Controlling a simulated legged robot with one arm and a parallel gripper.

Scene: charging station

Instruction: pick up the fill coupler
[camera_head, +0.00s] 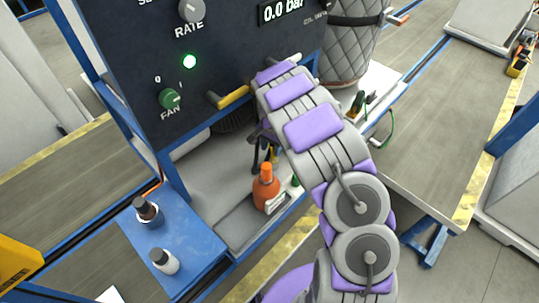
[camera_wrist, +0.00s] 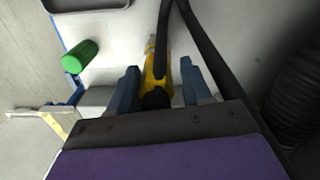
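The fill coupler, seen as a yellow fitting with a black hose (camera_wrist: 155,68), shows in the wrist view between the two blue-grey fingers of my gripper (camera_wrist: 160,84). The fingers stand apart, one on each side of it, with a gap visible on both sides. Its near end is dark and partly hidden by the gripper body. In the head view my gripper (camera_head: 262,152) is low under the control panel, mostly hidden by my arm, and the coupler cannot be made out clearly there.
A green cylinder (camera_wrist: 80,57) lies left of the fingers in the wrist view. The dark control panel (camera_head: 150,60) with a yellow handle (camera_head: 234,97) is close to my arm. An orange bottle (camera_head: 266,188) stands in a grey tray (camera_head: 236,228) below. A blue shelf (camera_head: 190,240) holds small bottles.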

